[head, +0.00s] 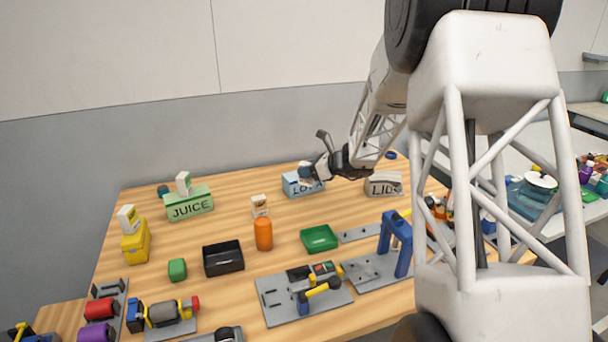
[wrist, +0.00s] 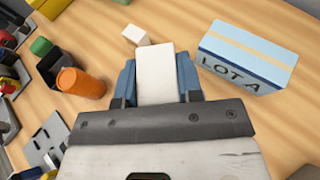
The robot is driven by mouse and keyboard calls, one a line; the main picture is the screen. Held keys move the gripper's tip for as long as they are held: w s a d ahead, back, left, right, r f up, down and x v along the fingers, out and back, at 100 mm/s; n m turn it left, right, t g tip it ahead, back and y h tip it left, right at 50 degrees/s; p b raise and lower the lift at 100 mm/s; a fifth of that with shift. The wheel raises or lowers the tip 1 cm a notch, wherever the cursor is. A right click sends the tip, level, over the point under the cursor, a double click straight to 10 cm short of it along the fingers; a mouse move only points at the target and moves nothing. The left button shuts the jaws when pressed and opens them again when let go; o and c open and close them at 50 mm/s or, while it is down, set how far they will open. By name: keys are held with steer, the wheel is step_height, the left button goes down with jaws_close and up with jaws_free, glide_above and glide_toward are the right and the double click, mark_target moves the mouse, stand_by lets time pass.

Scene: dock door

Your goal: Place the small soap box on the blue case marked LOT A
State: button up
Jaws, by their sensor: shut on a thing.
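My gripper (wrist: 157,78) is shut on a small white box (wrist: 155,72), seen between its blue fingers in the wrist view. No soap label shows on the face I see. The light-blue case marked LOT A (wrist: 247,60) stands to the right of the held box in the wrist view, apart from it. In the head view my gripper (head: 307,173) is in front of the blue case (head: 291,187) and hides part of its lettering. I cannot make out the held box there.
A small white box (head: 260,205) stands on the wooden table near an orange bottle (head: 264,234). The green JUICE case (head: 189,205) and yellow case (head: 136,246) carry white boxes. A grey LIDS case (head: 385,186) stands right of the blue case. Black (head: 223,260) and green (head: 319,239) trays are nearer.

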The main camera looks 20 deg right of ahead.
steer(key=shift+s+d, duration=0.15)
steer(key=shift+d, duration=0.6)
steer(key=w+d, duration=0.1)
steer(key=w, duration=0.4)
steer(key=w+d+f, duration=0.1)
steer(key=w, duration=0.4)
steer(key=w+d, duration=0.1)
steer(key=w, duration=0.4)
steer(key=shift+w+f, duration=0.15)
steer(key=shift+w, duration=0.25)
steer(key=shift+f, duration=0.1)
steer(key=shift+f, duration=1.7)
steer(key=shift+f, duration=0.1)
steer(key=o, duration=0.9)
steer(key=shift+o, duration=0.2)
